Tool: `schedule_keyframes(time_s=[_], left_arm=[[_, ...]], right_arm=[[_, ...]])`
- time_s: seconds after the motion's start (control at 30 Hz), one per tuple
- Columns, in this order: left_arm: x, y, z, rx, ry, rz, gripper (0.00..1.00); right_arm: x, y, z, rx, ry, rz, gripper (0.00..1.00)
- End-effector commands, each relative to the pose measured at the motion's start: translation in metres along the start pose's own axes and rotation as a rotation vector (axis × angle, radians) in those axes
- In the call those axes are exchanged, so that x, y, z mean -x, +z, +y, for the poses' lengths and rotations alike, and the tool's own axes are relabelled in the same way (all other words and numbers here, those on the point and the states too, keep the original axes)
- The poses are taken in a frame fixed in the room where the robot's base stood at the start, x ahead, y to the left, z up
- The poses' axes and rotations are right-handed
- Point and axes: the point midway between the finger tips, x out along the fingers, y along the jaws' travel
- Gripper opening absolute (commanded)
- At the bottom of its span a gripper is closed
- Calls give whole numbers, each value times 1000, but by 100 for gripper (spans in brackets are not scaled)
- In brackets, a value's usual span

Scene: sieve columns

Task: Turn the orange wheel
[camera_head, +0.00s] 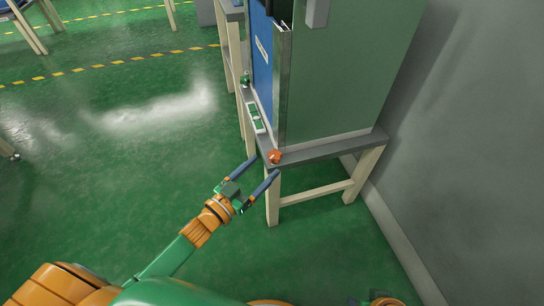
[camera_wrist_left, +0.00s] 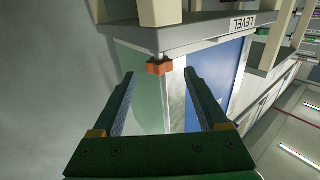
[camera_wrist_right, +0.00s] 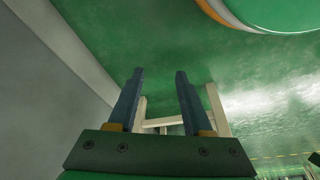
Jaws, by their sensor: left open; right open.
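The orange wheel (camera_head: 275,156) is a small knob at the near corner of the green and blue cabinet, close to the grey table top. It also shows in the left wrist view (camera_wrist_left: 159,67), ahead of and between the finger lines. My left gripper (camera_head: 266,165) is open and empty, with its fingertips close to the wheel in the head view. In the left wrist view my left gripper (camera_wrist_left: 160,75) has a gap between its fingers, and I cannot tell if they touch the wheel. My right gripper (camera_wrist_right: 158,72) is open and empty, pointing toward the table legs and green floor.
The cabinet (camera_head: 340,70) stands on a grey table (camera_head: 335,147) with pale wooden legs. A green knob (camera_head: 245,79) sits further along the blue side. A grey wall (camera_head: 480,150) is close on the right. Open green floor (camera_head: 110,190) lies on the left.

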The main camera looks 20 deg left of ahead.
Motion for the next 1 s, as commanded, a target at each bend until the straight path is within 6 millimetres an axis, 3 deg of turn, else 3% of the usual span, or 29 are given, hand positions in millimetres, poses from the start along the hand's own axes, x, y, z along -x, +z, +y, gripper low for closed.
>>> schedule_keyframes(time_s=[0.2,0.47,0.53,0.77,0.8,1.0], left_arm=[[-33,3,0,0,2,1,76],[-37,1,0,1,1,-1,76],[-37,1,0,1,2,-1,66],[-37,1,0,1,2,-1,4],[-37,1,0,1,2,-1,0],[-37,1,0,-1,13,-1,0]], right_arm=[[22,-2,0,2,-1,20,50],[28,-2,0,2,-1,21,50],[28,-2,0,2,-1,22,50],[28,-2,0,2,-1,22,50],[28,-2,-1,2,-2,22,50],[28,-2,-1,1,-2,20,50]])
